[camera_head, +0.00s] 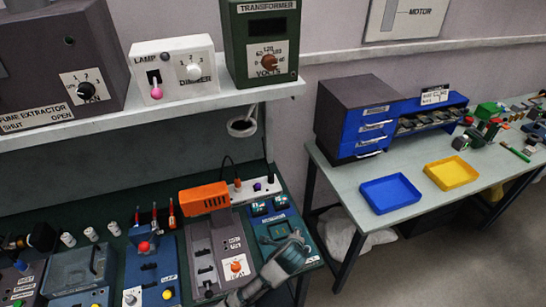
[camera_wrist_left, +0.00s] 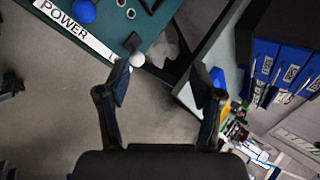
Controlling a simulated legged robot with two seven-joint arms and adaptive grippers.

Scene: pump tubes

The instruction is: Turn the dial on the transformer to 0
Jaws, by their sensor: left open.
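The transformer (camera_head: 238,60) is a dark green box on the right end of the shelf in the head view. Its red-brown dial (camera_head: 268,63) sits on a white plate marked VOLTS with numbers around it, 120 at the top. The dial's exact setting is too small to read. My left gripper (camera_wrist_left: 163,80) is open and empty in the left wrist view, with bench and floor beyond its fingers. The transformer does not show there. A grey jointed part at the bottom of the head view looks like one of my arms; its fingers are not clear. My right gripper is not identifiable.
A white dimmer box (camera_head: 182,45) and dark fume extractor (camera_head: 35,50) stand left on the same shelf. Below is a bench with several control panels and an orange device (camera_head: 204,198). A side table (camera_head: 340,165) holds blue drawers (camera_head: 365,130) and trays. The transformer's front is unobstructed.

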